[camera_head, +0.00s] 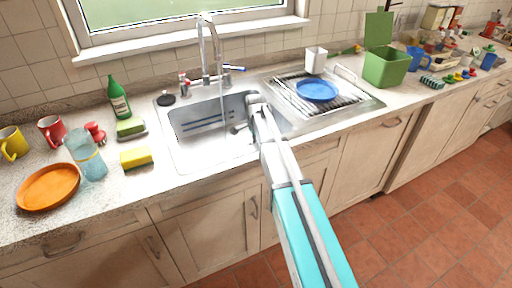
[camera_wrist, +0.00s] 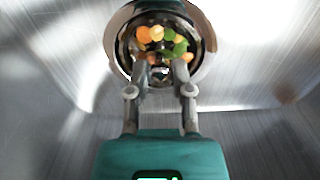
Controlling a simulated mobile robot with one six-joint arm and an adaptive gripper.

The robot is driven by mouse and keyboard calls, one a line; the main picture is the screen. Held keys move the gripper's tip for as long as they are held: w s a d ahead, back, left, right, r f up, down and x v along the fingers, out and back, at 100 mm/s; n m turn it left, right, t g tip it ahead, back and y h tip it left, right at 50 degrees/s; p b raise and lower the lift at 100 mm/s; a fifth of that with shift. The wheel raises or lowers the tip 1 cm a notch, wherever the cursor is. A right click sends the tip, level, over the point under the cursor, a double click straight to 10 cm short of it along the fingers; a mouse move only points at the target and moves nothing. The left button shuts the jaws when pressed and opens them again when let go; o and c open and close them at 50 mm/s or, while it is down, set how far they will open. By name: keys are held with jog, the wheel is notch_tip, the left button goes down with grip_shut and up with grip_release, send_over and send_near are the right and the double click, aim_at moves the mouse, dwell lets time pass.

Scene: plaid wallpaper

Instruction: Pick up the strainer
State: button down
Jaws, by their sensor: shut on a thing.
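The strainer (camera_wrist: 126,50) is a round, shiny metal basket at the top middle of the wrist view. Orange and green food scraps lie in it. My gripper (camera_wrist: 160,74) is shut on the strainer, with its two fingers at the near side of the basket. The steel sink (camera_wrist: 60,60) surrounds it; whether the strainer still touches the sink's bottom I cannot tell. In the head view my arm reaches into the right part of the sink (camera_head: 200,148), and the strainer is not clearly made out there.
A tall faucet (camera_head: 218,50) stands behind the sink, with a thin stream below it. A blue plate (camera_head: 317,90) lies on the rack at the right.

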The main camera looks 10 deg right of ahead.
jog(key=shift+r, duration=0.15)
notch_tip(320, 180, up, 10)
jog(key=p, duration=1)
dwell(0.6)
notch_tip(320, 180, up, 20)
jog(key=p, duration=2)
jog(key=shift+p, duration=0.3)
jog(key=shift+s, duration=0.15)
